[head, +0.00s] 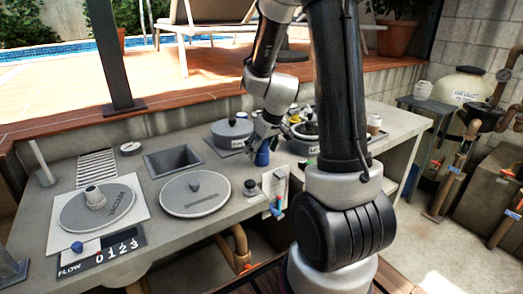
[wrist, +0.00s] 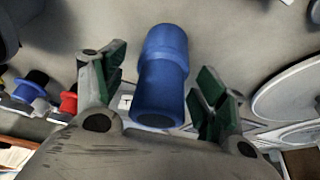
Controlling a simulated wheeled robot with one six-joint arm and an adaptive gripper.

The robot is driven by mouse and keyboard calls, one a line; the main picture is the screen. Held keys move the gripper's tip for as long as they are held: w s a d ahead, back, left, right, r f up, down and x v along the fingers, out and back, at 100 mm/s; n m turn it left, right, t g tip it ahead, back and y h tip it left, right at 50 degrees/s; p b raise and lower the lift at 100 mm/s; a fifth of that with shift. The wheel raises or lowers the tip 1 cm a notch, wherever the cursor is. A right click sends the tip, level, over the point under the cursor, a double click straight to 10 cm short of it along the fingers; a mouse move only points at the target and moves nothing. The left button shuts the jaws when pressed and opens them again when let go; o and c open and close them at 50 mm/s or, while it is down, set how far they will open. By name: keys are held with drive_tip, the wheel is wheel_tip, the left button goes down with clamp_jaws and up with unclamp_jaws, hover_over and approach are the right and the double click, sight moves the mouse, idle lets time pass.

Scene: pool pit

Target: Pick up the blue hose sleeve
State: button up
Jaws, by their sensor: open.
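The blue hose sleeve (wrist: 162,75) shows large in the wrist view, a blue cylinder with a step in its width. It lies in the gap between the two green-padded fingers of my gripper (wrist: 158,95), which are apart, with space on both sides of it. In the head view the blue sleeve (head: 262,157) stands on the grey counter, right beside my gripper (head: 262,137). Whether a finger touches it cannot be told from the head view.
A round grey lid (head: 196,192) lies left of the sleeve. A lidded pot (head: 232,132) stands behind it. A square recess (head: 173,160) and a flow counter board (head: 100,252) are further left. In the wrist view, red (wrist: 68,103) and blue-black (wrist: 32,88) parts sit at the left.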

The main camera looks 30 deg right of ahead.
drive_tip(key=shift+x, duration=1.05)
drive_tip(key=shift+c, duration=0.5)
drive_tip(key=c, duration=1)
wheel_tip(320, 180, up, 10)
drive_tip(key=shift+r, duration=0.1)
